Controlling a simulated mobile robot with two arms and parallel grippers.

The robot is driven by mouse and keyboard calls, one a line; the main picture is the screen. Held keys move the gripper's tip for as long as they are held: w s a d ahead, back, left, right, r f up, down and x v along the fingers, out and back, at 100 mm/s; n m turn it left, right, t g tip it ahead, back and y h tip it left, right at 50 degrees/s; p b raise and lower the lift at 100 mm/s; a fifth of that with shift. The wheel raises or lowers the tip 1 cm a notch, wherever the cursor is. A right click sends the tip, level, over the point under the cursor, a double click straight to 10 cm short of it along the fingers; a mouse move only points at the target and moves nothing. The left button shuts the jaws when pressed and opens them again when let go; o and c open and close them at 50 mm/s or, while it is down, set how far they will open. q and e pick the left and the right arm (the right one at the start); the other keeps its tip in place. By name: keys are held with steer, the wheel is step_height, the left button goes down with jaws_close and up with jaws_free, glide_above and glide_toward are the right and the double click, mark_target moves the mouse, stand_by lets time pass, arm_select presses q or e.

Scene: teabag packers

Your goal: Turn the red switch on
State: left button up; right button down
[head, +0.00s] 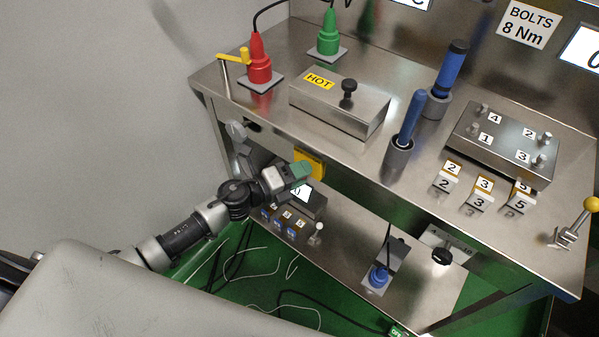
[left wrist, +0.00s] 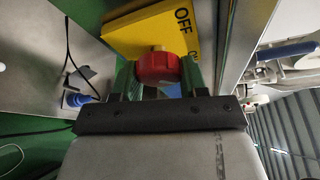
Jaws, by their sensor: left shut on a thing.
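The red switch is a round red knob (left wrist: 158,68) on a yellow plate (left wrist: 145,32), seen in the left wrist view. The plate carries the word OFF and a second label that is partly hidden. My left gripper (left wrist: 158,82) is shut on the knob, with one green finger on each side. In the head view the yellow plate (head: 311,157) hangs under the bench's front edge, and my left gripper (head: 302,171) is against it, hiding the knob. My right gripper is in neither view.
Above is the steel bench (head: 275,107) with a red tool (head: 259,62), a green tool (head: 328,38), a HOT box (head: 335,100) and blue-handled tools. Below the gripper, the lower shelf (head: 335,249) holds a small display box (head: 303,203) and a blue-based device (head: 379,276).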

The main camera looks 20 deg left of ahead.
arm_select(q)
steer(key=o, duration=0.9)
steer(key=shift+s+a, duration=0.1)
steer(key=shift+b+v, duration=0.45)
steer(key=shift+v, duration=4.8)
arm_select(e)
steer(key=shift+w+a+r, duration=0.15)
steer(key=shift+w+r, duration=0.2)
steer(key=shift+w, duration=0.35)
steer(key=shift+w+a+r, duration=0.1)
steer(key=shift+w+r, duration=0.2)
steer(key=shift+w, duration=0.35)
arm_select(q)
steer(key=shift+f, duration=0.1)
